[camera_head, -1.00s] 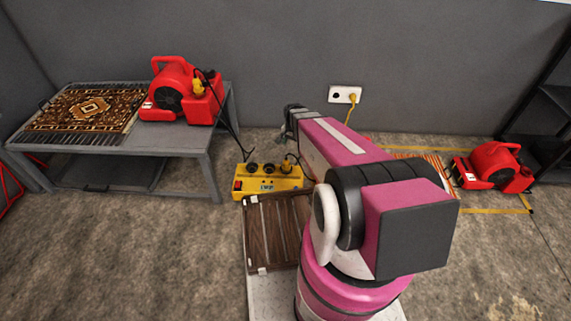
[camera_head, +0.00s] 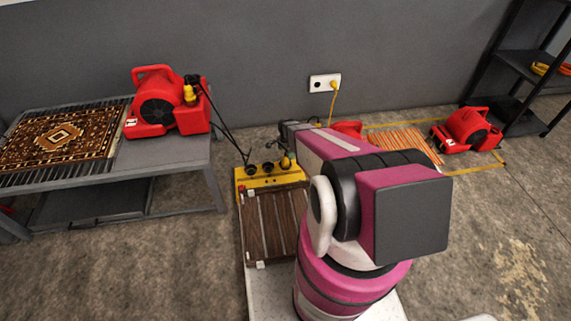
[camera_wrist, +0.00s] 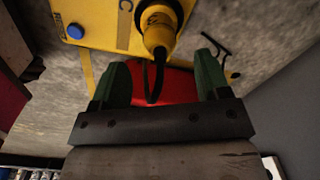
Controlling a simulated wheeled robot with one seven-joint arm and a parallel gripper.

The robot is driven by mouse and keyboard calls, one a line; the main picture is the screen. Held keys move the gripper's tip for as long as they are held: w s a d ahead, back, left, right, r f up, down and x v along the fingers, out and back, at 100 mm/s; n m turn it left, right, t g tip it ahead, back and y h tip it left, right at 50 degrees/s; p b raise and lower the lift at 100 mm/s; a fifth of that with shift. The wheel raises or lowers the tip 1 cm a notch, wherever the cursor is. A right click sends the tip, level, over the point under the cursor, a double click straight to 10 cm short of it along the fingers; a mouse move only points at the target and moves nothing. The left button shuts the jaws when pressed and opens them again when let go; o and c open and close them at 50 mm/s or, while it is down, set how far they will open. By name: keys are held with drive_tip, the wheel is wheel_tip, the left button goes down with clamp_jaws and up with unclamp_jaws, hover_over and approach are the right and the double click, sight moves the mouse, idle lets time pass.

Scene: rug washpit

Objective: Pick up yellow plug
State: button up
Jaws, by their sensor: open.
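A yellow plug (camera_head: 285,163) stands in a socket at the right end of the yellow power box (camera_head: 254,182). In the wrist view the yellow plug (camera_wrist: 158,36) has a black cable, and the yellow box (camera_wrist: 107,18) lies beyond it. My gripper (camera_wrist: 162,62) is open, its two green fingers apart on either side of the cable, with the plug just past the fingertips. I see no finger touching it. In the head view my arm hides most of the gripper. Another yellow plug (camera_head: 190,94) hangs by the red blower (camera_head: 158,108), and one (camera_head: 334,86) is in the wall outlet.
A grey table (camera_head: 180,165) with a patterned rug (camera_head: 60,138) stands at left. Another red blower (camera_head: 468,130) and a dark shelf (camera_head: 508,62) are at right. The grey wall (camera_head: 240,60) is close behind the box. Open floor lies at lower left and right.

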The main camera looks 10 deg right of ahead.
sight(285, 156)
drive_tip(key=f, duration=0.6)
drive_tip(key=shift+a+f, duration=0.2)
drive_tip(key=shift+f, duration=0.05)
drive_tip(key=c, duration=1.1)
